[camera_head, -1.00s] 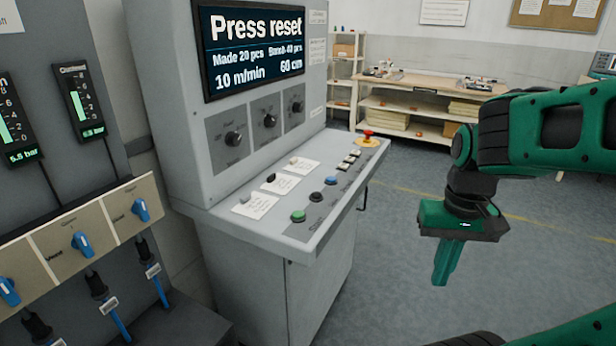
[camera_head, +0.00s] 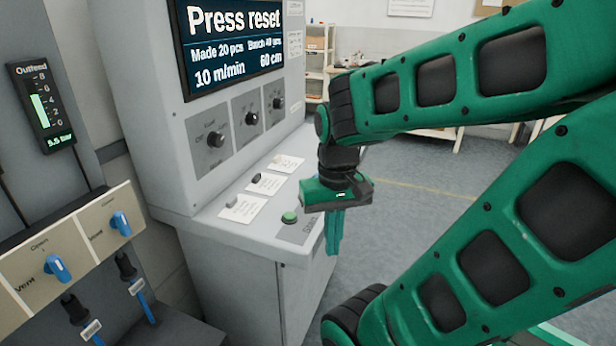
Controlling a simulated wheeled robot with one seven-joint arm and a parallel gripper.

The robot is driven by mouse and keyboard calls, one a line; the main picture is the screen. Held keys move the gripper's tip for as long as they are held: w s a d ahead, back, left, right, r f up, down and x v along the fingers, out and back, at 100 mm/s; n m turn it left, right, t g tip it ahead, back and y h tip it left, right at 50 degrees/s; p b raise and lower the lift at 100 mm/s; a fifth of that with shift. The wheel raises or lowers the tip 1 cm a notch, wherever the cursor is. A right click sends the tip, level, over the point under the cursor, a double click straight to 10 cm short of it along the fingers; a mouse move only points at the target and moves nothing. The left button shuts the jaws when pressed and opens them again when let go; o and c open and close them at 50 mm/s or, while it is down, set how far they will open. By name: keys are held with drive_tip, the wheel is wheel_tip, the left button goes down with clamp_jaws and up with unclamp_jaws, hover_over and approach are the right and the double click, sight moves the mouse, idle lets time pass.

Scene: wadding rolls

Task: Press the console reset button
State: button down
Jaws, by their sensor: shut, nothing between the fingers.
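The grey console (camera_head: 235,265) stands left of centre. Its screen (camera_head: 230,40) reads "Press reset", with "Made 20 pcs", "Batch 40 pcs", "10 m/min" and "60 cm". A green button (camera_head: 289,217) shows on the sloping ledge. The rest of the button row, including the black and blue buttons, is hidden behind my gripper and arm. I cannot tell which button is the reset. My gripper (camera_head: 334,248) points down, shut and empty, in front of the ledge's right part. I cannot tell whether it touches the ledge.
Three black knobs, one of them the left knob (camera_head: 216,139), and several paper cards, one at the front (camera_head: 243,208), are on the console. At left is a panel with blue valves (camera_head: 57,268) and a gauge (camera_head: 41,107). Shelving (camera_head: 318,60) stands behind. Floor (camera_head: 430,205) is clear.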

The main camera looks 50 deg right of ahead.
drive_tip(key=w+d, duration=0.1)
drive_tip(key=w, duration=0.2)
drive_tip(key=w+d+r+t, duration=0.1)
drive_tip(key=w+d, duration=0.1)
drive_tip(key=w, duration=0.1)
drive_tip(key=w+d+r+t, duration=0.1)
drive_tip(key=w+d, duration=0.1)
drive_tip(key=w, duration=0.1)
drive_tip(key=shift+r+m+h, duration=0.15)
drive_tip(key=shift+m+h, duration=0.15)
drive_tip(key=w+d+r+m+t, duration=0.1)
drive_tip(key=w+d+r+t, duration=0.2)
drive_tip(key=w+d, duration=0.5)
drive_tip(key=w+d+r+m+t, duration=0.1)
drive_tip(key=w+d+t, duration=0.3)
drive_tip(key=w+d, duration=0.4)
drive_tip(key=d+r, duration=0.1)
drive_tip(key=d, duration=0.2)
drive_tip(key=shift+d+r, duration=0.3)
drive_tip(key=shift+r, duration=0.1)
